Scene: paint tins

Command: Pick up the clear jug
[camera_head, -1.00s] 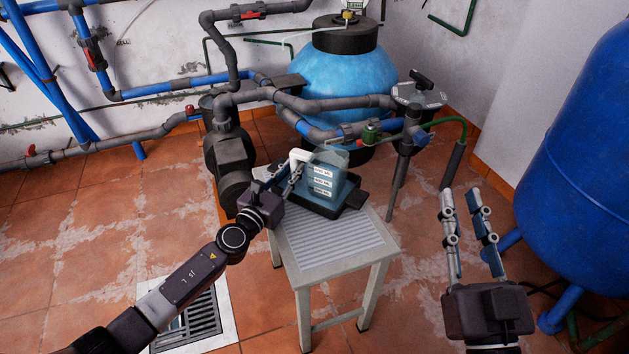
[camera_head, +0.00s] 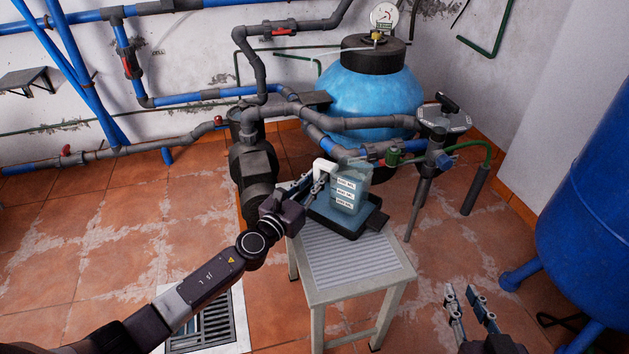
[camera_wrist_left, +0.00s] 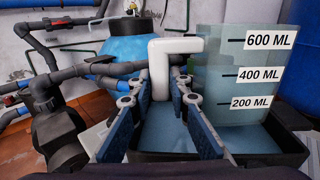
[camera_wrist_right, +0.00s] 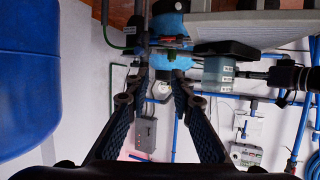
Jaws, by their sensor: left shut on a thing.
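The clear jug (camera_head: 352,190) is see-through with a white handle (camera_head: 324,171) on its left and volume labels on its side. It stands upright in a dark tray (camera_head: 372,219) on a small grey table (camera_head: 345,262). In the left wrist view the jug (camera_wrist_left: 222,80) shows marks for 200, 400 and 600 ML. My left gripper (camera_head: 311,188) is at the jug's left side, shut on the white handle (camera_wrist_left: 158,70), which sits between its fingers. My right gripper (camera_head: 470,298) is open and empty, off to the right of the table.
A light blue tank (camera_head: 368,95) with grey pipes stands behind the table. A grey valve post (camera_head: 420,185) is close to the table's right. A large blue tank (camera_head: 590,200) stands at the far right. A floor drain (camera_head: 205,330) lies at the front left.

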